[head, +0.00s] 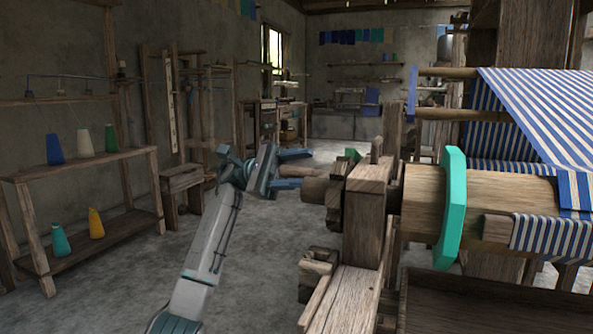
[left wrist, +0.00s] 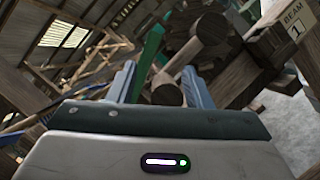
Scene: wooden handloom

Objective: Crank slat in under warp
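My left gripper (head: 303,169) is open, its two blue-grey fingers spread apart, just left of the loom's side post. A round wooden handle (head: 317,190) sticks out left from the post, close to the lower fingertip. In the left wrist view, a wooden peg end (left wrist: 166,90) shows between the open fingers (left wrist: 158,85); I cannot tell if they touch it. The wooden beam (head: 430,190) carries a green flange (head: 453,205). Blue-and-white striped warp (head: 545,110) comes down to the beam. A short wooden slat (head: 497,228) shows at the striped edge. My right gripper is out of view.
The loom's upright post (head: 366,205) and lower timber (head: 345,298) stand close right of my left arm. A shelf with several cones (head: 85,143) and a small stool (head: 183,182) stand left. The concrete floor (head: 130,290) between is clear. A "BEAM 1" label (left wrist: 294,24) shows in the left wrist view.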

